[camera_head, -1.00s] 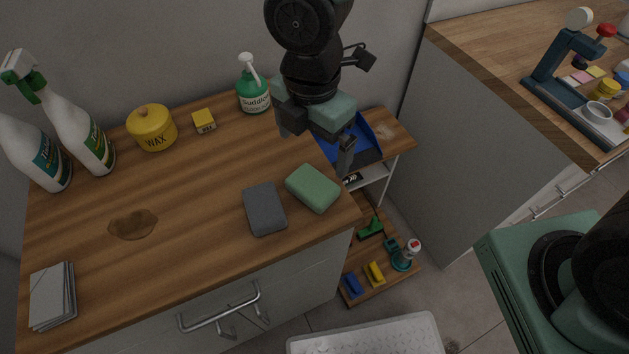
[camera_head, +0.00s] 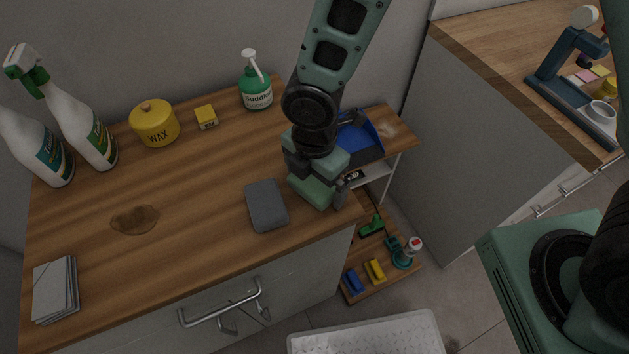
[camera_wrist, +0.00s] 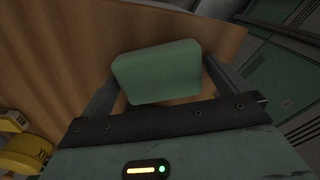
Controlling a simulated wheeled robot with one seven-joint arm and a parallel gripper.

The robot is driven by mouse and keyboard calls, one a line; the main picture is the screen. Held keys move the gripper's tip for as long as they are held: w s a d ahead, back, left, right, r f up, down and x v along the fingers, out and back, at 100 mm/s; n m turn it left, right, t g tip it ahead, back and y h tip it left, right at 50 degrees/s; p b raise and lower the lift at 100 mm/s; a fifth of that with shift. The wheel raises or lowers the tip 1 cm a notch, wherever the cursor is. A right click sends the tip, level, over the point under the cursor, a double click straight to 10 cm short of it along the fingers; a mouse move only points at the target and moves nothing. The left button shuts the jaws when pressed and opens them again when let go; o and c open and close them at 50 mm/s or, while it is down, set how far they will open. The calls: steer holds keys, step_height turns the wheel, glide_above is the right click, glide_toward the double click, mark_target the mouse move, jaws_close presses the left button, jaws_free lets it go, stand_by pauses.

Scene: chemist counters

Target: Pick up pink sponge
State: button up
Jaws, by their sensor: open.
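I see no pink sponge. A green block-shaped sponge (camera_wrist: 158,72) lies on the wooden counter (camera_head: 190,225) near its front right edge. In the wrist view it sits between the two open fingers of my gripper (camera_head: 322,200), with a gap showing on the right side. In the head view my gripper is right over the green sponge and mostly hides it. Whether a finger touches the sponge, I cannot tell. A dark grey sponge (camera_head: 267,206) lies flat just left of my gripper.
Spray bottles (camera_head: 82,125), a yellow wax tin (camera_head: 155,123), a small yellow box (camera_head: 206,117) and a green pump bottle (camera_head: 255,88) stand along the back. A brown stain (camera_head: 134,220) and grey cloths (camera_head: 56,290) lie at left. A blue tray (camera_head: 362,140) is right of the counter.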

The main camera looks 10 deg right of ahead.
mark_target(315, 180)
steer(key=c, duration=0.9)
steer(key=shift+o, duration=0.2)
steer(key=shift+r, duration=0.1)
step_height(315, 180, up, 10)
